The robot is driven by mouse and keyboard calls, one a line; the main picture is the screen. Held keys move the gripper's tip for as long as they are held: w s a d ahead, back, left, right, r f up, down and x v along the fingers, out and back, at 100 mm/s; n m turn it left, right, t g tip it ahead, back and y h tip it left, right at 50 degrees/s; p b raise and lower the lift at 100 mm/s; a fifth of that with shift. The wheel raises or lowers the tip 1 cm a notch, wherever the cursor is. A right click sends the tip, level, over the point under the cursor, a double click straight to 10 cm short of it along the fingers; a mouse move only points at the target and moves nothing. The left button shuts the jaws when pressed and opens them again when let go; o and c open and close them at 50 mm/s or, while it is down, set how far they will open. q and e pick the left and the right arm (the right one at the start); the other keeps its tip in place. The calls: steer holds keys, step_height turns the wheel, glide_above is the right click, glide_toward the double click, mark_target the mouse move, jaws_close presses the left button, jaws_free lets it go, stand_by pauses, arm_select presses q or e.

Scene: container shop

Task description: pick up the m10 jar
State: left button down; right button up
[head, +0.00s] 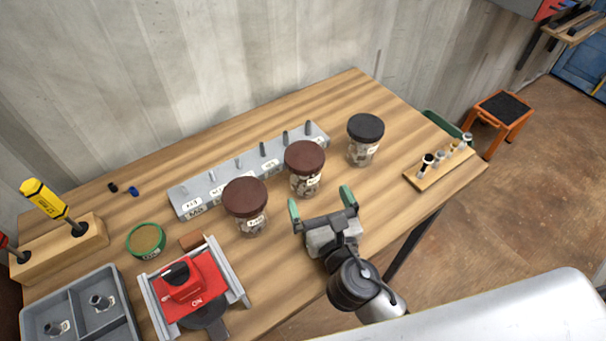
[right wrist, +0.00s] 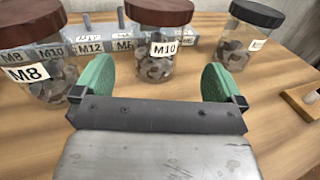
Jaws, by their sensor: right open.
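The M10 jar (head: 305,170) is a clear jar with a brown lid, standing upright on the table in the middle of the head view. In the right wrist view the M10 jar (right wrist: 154,62) shows its M10 label and metal pieces inside, straight ahead between the fingers. My right gripper (head: 321,203) is open and empty, with green fingertips, just short of the jar and pointing at it. The fingers also show in the right wrist view (right wrist: 158,85), apart from the jar. My left gripper is not in view.
The M8 jar (right wrist: 42,75), brown-lidded, stands close on the left. A dark-lidded jar (head: 365,140) stands to the right. A grey labelled rack (head: 215,187) with pegs lies behind. A red switch device (head: 190,287) and grey tray (head: 80,310) are at left front. A vial rack (head: 440,167) is at right.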

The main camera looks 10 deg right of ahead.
mark_target(309, 182)
steer(key=w, duration=0.2)
steer(key=w+p, duration=0.1)
steer(key=w, duration=0.2)
steer(key=w+a, duration=0.1)
steer(key=w, duration=0.2)
steer(key=c, duration=1.2)
